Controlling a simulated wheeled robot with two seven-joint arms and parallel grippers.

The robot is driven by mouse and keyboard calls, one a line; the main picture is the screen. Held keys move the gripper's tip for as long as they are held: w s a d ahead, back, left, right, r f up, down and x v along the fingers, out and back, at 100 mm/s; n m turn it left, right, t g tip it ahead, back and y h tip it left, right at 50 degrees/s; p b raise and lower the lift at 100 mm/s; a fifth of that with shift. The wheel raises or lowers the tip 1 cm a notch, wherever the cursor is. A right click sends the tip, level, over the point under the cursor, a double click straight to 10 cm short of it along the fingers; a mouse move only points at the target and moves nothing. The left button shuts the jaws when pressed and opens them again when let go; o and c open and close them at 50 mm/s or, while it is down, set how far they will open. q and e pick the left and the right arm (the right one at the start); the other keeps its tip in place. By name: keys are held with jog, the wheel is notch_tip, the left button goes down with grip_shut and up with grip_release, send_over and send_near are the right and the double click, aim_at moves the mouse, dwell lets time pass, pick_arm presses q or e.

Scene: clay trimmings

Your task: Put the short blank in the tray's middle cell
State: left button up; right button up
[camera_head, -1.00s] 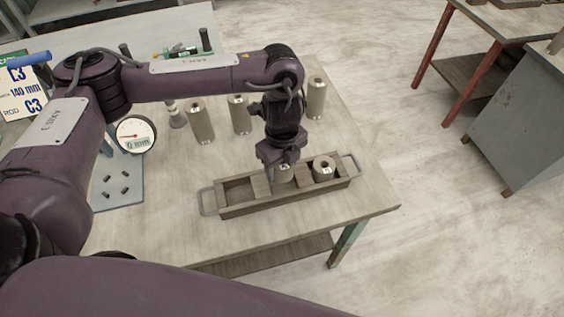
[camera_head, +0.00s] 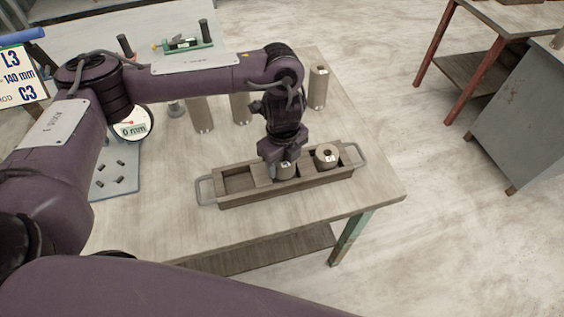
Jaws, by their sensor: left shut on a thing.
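The wooden tray (camera_head: 314,183) lies on the table with a metal handle at each end. Its left cell looks empty, and a short grey-brown blank (camera_head: 326,155) with a hole in its top stands in its right cell. My left gripper (camera_head: 283,158) points down over the middle cell, shut on another short blank (camera_head: 285,171). That blank is upright with its lower part down in the middle cell. Whether it touches the cell floor is hidden. My right gripper is out of view.
Taller cylinders (camera_head: 318,88) stand behind the tray, partly hidden by my arm. A dial gauge reading 0 mm (camera_head: 132,123) and a grey plate with small dark pegs (camera_head: 115,178) are to the left. Bare tabletop lies in front of the tray.

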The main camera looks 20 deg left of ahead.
pick_arm(q)
jog(key=shift+s+f, duration=0.3)
jog(key=shift+f, duration=0.2)
jog(key=shift+s+f, duration=0.25)
jog(key=shift+f, duration=0.25)
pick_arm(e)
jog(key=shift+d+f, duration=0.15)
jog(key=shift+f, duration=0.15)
pick_arm(q)
jog(key=o, duration=0.9)
jog(key=shift+d, duration=0.1)
jog(key=shift+c, duration=0.2)
jog(key=o, duration=0.4)
jog(key=shift+w+d+f, duration=0.1)
jog(key=shift+w+f, duration=0.05)
jog(key=shift+c, duration=0.2)
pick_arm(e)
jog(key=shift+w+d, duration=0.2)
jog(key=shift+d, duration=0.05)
pick_arm(q)
notch_tip(320, 180, up, 10)
jog(key=w, duration=0.1)
jog(key=shift+w+p, duration=0.15)
jog(key=shift+p, duration=0.25)
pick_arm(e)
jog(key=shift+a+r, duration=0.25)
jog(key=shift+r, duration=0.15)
